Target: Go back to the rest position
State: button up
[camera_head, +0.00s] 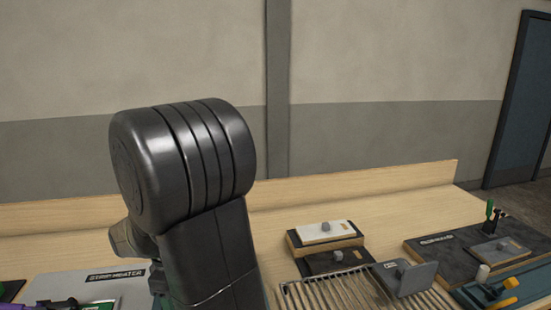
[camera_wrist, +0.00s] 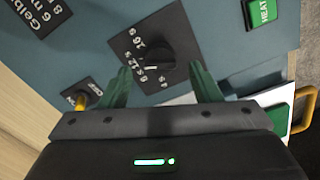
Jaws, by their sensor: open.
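In the wrist view my gripper (camera_wrist: 160,73) is open, with one green finger on each side of a black dial knob (camera_wrist: 150,52). The knob stands on a blue-grey console panel (camera_wrist: 95,60) and has a scale in seconds around it. I cannot tell whether the fingers touch the knob. Nothing else shows between the fingers. In the head view my dark arm link fills the middle left and hides the gripper and the knob.
Beside the knob are a yellow-tipped switch (camera_wrist: 82,101) marked OFF and a green HEAT button (camera_wrist: 262,12). An orange handle (camera_wrist: 309,105) is at the right. On the wooden bench (camera_head: 390,204) stand a slatted rack (camera_head: 330,292) and a white-topped block (camera_head: 325,231).

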notch_tip(320, 180, down, 2)
jog(key=shift+f, duration=0.3)
jog(key=m, duration=0.5)
jog(key=shift+r+p, duration=0.1)
jog(key=shift+p, duration=0.25)
jog(key=m, duration=0.4)
notch_tip(320, 180, up, 14)
